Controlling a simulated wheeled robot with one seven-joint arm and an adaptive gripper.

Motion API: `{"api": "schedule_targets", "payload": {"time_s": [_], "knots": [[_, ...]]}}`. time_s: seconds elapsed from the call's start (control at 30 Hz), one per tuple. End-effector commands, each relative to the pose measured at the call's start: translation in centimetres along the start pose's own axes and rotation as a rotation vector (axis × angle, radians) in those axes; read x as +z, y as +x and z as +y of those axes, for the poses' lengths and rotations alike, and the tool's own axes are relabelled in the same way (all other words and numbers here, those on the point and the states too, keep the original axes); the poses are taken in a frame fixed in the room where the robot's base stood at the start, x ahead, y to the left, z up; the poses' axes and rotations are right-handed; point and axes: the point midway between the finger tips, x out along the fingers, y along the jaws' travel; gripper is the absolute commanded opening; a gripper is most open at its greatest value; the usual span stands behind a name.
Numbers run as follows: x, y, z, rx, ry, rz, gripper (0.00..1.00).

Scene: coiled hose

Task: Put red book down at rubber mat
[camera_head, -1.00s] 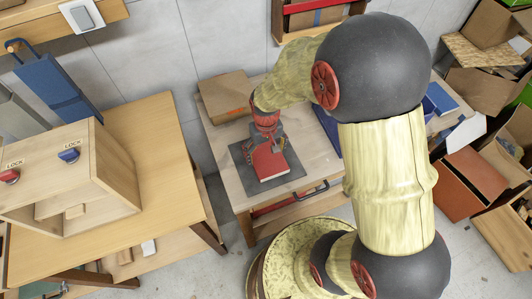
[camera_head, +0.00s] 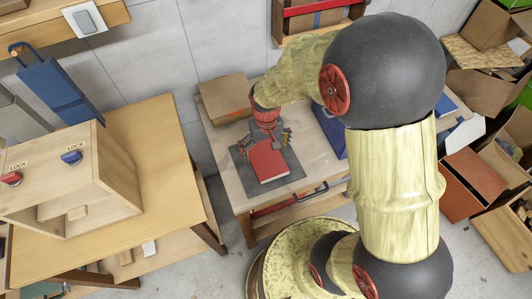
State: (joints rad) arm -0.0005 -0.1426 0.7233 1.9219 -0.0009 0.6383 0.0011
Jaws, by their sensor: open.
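The red book (camera_head: 268,163) lies flat on the dark grey rubber mat (camera_head: 290,183), which is on a light wooden table. The mat's edge shows around the book. My gripper (camera_head: 267,142) is open over the far end of the book, with its fingers spread to either side. The picture is too small to tell whether a finger touches the book. My arm comes in from the right and hides part of the table.
A brown cardboard box (camera_head: 224,98) stands behind the mat on the same table. A blue item (camera_head: 329,130) lies to the right, partly behind my arm. A wooden cabinet with LOCK knobs (camera_head: 75,185) stands on the left table. Open boxes crowd the far right.

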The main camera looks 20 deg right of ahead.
Motion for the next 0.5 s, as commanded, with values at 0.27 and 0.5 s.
{"api": "schedule_targets", "payload": {"time_s": [0.27,0.5], "knots": [[-0.1,-6.1,0.0,0.000,0.000,0.003,1.00],[0.0,-8.9,0.0,0.000,0.000,0.000,1.00]]}}
